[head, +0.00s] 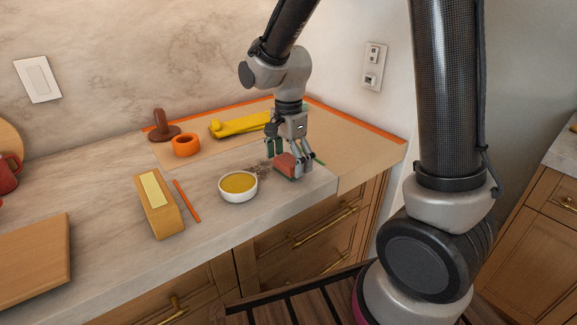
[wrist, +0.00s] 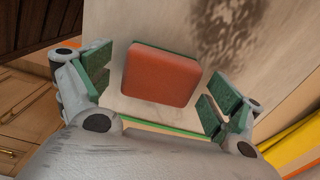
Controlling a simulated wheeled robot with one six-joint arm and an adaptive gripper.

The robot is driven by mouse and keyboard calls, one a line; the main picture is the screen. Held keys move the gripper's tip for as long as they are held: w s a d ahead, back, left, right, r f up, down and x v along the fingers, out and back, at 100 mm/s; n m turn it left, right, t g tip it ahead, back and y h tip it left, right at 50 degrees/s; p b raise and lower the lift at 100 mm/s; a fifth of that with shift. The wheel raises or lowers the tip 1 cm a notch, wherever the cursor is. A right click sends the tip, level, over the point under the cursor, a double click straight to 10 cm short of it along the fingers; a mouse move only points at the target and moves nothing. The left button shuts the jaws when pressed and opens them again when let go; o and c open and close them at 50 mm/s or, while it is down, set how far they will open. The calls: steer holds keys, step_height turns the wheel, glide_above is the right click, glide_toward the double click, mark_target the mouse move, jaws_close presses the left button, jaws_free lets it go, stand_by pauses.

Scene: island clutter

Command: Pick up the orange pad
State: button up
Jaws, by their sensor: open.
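The orange pad (wrist: 160,75) is a reddish-orange block with rounded corners and a green layer along its edge. In the wrist view it lies between my gripper's spread fingers, with a gap on each side. In the head view the pad (head: 285,164) is on the marble counter near its front edge, partly hidden by the fingers. My gripper (head: 291,157) is open and low over the pad. Its green-padded fingers (wrist: 160,92) stand on both sides of the pad. I cannot tell how high the fingertips are above the counter.
A white bowl of yellow contents (head: 238,186) stands left of the pad, with a dark speckled patch (head: 262,168) between. A wooden block (head: 159,205) and orange stick (head: 187,201) lie left.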

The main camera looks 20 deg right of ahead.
mark_target(288, 159)
steer(key=c, duration=0.9)
steer(key=shift+c, duration=0.2)
step_height(288, 159, up, 10)
steer(key=shift+r, duration=0.1)
